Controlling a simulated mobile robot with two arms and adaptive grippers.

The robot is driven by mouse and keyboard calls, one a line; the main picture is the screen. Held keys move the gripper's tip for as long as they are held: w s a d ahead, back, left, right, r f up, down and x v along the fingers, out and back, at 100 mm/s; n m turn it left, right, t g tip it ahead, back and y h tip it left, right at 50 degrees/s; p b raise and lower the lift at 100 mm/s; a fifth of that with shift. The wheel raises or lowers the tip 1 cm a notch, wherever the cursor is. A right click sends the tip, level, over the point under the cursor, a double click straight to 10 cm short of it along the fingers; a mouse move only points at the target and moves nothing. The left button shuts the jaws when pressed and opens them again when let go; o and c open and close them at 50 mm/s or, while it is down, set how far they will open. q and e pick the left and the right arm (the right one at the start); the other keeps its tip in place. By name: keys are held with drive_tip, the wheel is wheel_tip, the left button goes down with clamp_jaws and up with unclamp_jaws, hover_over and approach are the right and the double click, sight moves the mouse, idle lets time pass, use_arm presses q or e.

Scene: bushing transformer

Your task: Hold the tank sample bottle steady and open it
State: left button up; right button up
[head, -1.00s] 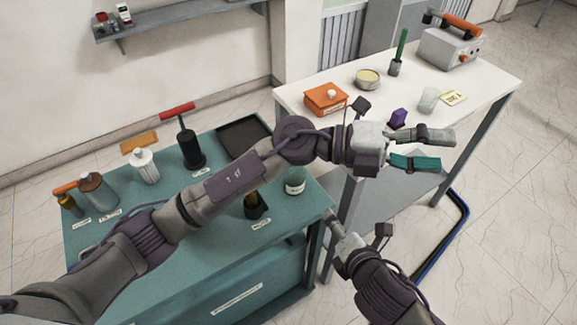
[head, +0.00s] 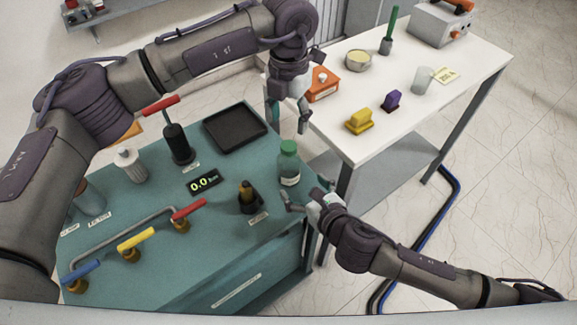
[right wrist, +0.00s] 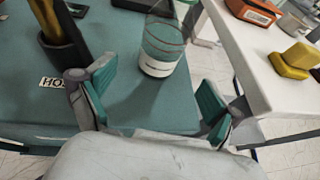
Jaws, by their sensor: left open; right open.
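The sample bottle (head: 289,167), clear with a green cap and a white label, stands upright near the right edge of the teal bench (head: 215,232). In the right wrist view the bottle (right wrist: 160,48) shows ahead of and between the two fingers, apart from both; its cap is at the top edge there. My right gripper (head: 301,199) is open and low, just in front of the bottle. In the right wrist view its teal finger pads (right wrist: 158,98) are spread wide. My left gripper (head: 290,116) is open and empty, pointing down above and behind the bottle.
A dark bottle in a holder (head: 248,197) stands left of the sample bottle. A pipe with coloured valve handles (head: 136,239), a 0.0 display (head: 203,182) and a black tray (head: 235,128) share the bench. The white table (head: 420,100) at right holds yellow and purple blocks.

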sight(289, 172)
drive_tip(key=x, duration=0.8)
drive_tip(key=shift+w+a, duration=0.15)
clamp_jaws()
